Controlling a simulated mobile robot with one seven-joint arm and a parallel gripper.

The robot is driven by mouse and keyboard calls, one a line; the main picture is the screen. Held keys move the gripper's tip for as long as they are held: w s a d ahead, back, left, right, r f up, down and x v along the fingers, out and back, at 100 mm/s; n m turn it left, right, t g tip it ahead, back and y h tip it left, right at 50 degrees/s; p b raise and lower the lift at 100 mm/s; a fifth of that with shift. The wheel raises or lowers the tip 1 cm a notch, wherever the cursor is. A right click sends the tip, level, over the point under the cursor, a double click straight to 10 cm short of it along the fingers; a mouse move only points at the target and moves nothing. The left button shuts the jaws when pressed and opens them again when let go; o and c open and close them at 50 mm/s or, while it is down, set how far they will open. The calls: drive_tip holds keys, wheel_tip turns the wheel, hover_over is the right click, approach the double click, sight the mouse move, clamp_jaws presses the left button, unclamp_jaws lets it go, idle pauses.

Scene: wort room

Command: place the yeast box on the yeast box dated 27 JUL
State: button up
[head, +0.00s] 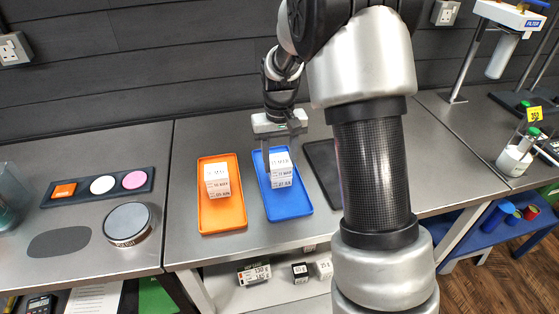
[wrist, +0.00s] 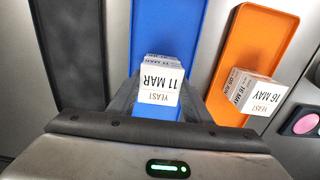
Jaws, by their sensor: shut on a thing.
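A white yeast box marked 11 MAR (head: 280,160) is between the fingers of my gripper (head: 282,146), which is shut on it over the blue tray (head: 302,208). Its label also shows in the wrist view (wrist: 160,88), upside down. Directly below it in the head view is another white box (head: 282,181), whose label seems to read 27 JUL. The upper box looks upright and lined up with the lower one. I cannot tell whether they touch or a thin gap is left. The wrist view mostly hides the lower box behind the held one.
Left of the blue tray, an orange tray (head: 222,220) holds stacked white boxes (head: 217,178); the upper is marked 16 MAY. A round tin (head: 128,224) and a dark holder with coloured discs (head: 100,187) are farther left.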

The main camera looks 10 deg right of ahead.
drive_tip(key=shift+f, duration=0.15)
drive_tip(key=o, duration=1.1)
